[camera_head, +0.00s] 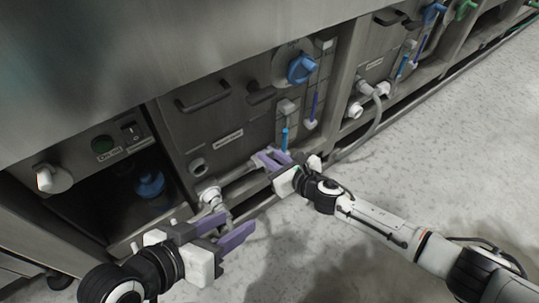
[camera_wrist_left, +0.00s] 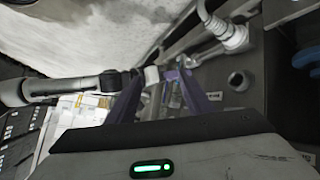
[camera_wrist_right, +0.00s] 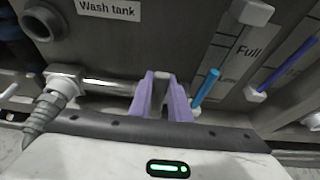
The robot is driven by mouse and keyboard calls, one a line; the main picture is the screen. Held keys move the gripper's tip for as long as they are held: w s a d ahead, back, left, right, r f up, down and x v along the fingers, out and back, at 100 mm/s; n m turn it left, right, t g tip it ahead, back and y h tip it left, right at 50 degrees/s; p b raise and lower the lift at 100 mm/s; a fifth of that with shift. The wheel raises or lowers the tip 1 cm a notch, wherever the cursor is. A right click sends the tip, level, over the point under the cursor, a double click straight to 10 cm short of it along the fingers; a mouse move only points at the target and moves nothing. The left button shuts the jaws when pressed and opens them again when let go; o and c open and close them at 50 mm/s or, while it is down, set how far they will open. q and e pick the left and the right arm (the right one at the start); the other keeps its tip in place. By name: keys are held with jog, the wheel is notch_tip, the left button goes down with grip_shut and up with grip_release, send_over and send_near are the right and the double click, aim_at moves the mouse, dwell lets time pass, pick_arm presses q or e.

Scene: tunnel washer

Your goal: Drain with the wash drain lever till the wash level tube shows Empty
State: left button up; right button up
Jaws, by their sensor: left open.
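The wash tank panel (camera_head: 215,125) carries the Wash tank label (camera_wrist_right: 108,9). The wash level tube (camera_head: 284,138) has light blue in its lower part; it also shows in the right wrist view (camera_wrist_right: 207,88), with its upper part pale beside the word Full. Empty is not readable. A pale metal drain lever (camera_wrist_right: 108,86) runs from the drain fitting (camera_head: 211,196) toward my right gripper (camera_head: 269,159). The right fingers are close together around its grey end, which they mostly hide. My left gripper (camera_head: 225,231) is open and empty, below the drain fitting.
A blue knob (camera_head: 301,68) and a darker blue tube (camera_head: 315,104) sit right of the panel. A ribbed hose (camera_wrist_right: 42,118) hangs from the fitting. An open bay with a blue object (camera_head: 150,184) is at left. The floor (camera_head: 350,255) is clear at right.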

jog(key=shift+s+a, duration=0.1)
grip_shut()
pick_arm(q)
jog(key=shift+s+a+f+y+p, duration=0.15)
jog(key=shift+a+f+y+p, duration=0.15)
jog(key=shift+f+p, duration=0.25)
pick_arm(e)
jog(key=shift+s+a+f+n+t+h, duration=0.2)
jog(key=shift+s+a+n+t+h, duration=0.25)
jog(key=shift+n, duration=0.35)
jog(key=shift+s+a+f+n+t+h, duration=0.25)
jog(key=shift+s+a+n+t+h, duration=0.1)
jog(key=shift+a+n, duration=0.35)
jog(key=shift+s+a+f+n+t+h, duration=0.2)
jog(key=shift+s+a+n+t+h, duration=0.15)
jog(key=shift+n, duration=0.55)
pick_arm(q)
jog(key=shift+r, duration=0.1)
pick_arm(e)
jog(key=o, duration=0.9)
grip_release()
jog(key=shift+c, duration=0.2)
